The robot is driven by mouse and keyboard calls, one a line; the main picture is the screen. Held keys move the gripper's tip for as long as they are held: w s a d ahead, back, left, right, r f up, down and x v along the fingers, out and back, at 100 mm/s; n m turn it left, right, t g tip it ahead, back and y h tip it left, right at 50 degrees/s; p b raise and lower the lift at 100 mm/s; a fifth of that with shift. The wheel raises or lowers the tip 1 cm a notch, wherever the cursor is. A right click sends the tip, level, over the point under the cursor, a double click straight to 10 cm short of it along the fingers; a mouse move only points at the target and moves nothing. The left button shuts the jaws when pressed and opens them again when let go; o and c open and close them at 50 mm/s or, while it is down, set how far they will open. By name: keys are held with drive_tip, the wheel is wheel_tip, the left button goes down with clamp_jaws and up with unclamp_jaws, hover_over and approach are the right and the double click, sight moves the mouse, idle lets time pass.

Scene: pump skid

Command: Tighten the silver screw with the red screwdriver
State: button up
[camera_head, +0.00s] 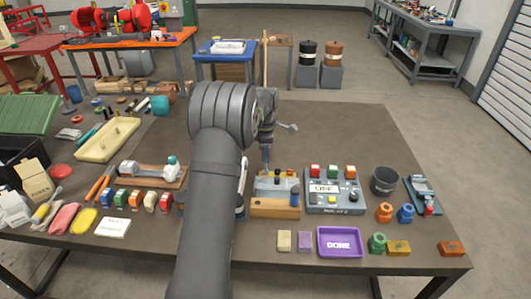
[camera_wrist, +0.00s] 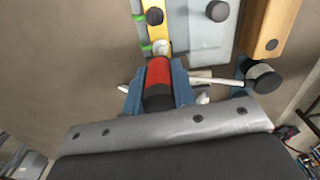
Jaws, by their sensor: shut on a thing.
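In the wrist view the red screwdriver (camera_wrist: 159,70), with a dark end cap, is held between the blue fingers of my gripper (camera_wrist: 158,88). My gripper is shut on its handle. In the head view my gripper (camera_head: 266,153) is over the grey fixture with a yellow strip (camera_head: 278,182), right of my arm. In the wrist view the yellow strip (camera_wrist: 157,36) lies just beyond the handle and carries a dark round head (camera_wrist: 155,16). A small pale round spot (camera_wrist: 163,46) beside the handle may be the silver screw. The screwdriver's tip is hidden, so contact cannot be told.
A wooden block (camera_head: 275,208) stands in front of the fixture. Right of it are a grey button box (camera_head: 334,198), a dark cup (camera_head: 384,180) and a purple DONE tray (camera_head: 340,243). Several coloured blocks stand left of my arm.

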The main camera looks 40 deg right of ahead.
drive_tip(key=shift+m, duration=0.5)
drive_tip(key=m, duration=0.3)
drive_tip(key=shift+m, duration=0.5)
drive_tip(key=shift+m, duration=1.7)
drive_tip(key=shift+r, duration=2.55)
